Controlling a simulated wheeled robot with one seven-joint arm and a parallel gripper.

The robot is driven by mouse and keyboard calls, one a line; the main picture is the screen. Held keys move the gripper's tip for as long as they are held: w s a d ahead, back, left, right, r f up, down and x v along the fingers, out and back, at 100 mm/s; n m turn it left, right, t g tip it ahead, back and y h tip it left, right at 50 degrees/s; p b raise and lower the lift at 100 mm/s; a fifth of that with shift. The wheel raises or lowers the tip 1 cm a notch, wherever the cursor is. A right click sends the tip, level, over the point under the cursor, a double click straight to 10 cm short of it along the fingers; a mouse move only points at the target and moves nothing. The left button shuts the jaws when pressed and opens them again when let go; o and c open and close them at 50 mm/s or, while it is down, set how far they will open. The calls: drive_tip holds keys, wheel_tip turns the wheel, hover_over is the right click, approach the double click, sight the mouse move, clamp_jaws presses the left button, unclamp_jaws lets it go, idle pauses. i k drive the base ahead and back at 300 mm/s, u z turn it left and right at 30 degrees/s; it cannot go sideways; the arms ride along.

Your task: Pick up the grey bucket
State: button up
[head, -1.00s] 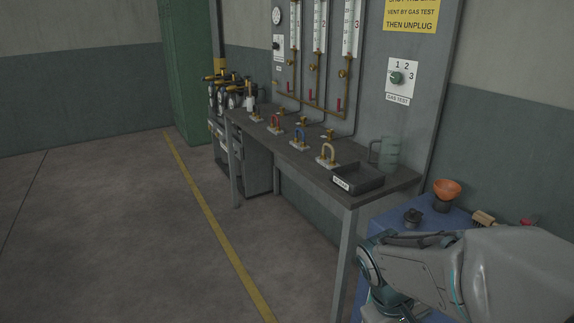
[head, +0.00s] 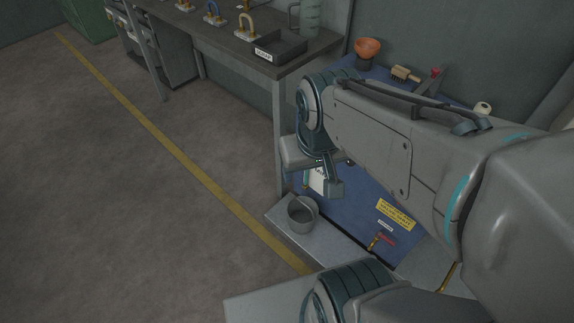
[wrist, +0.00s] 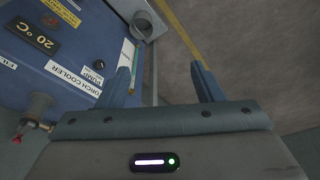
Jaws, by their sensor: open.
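The grey bucket (head: 301,222) stands upright on a light grey ledge (head: 335,246) at the foot of a blue cabinet in the head view. Its open top faces up.
The blue cabinet (head: 345,214) with labels and a small tap (head: 374,242) stands right beside the bucket. A workbench leg (head: 279,135) rises behind it. Open floor (head: 120,220) lies left.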

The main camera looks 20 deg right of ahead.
sight(303, 212)
drive_tip(key=z, duration=0.5)
drive_tip(key=k, duration=1.25)
drive_tip(key=u, duration=0.05)
drive_tip(key=i, duration=0.35)
drive_tip(key=u, duration=0.65)
drive_tip(key=i, duration=1.25)
drive_tip(key=z, duration=0.45)
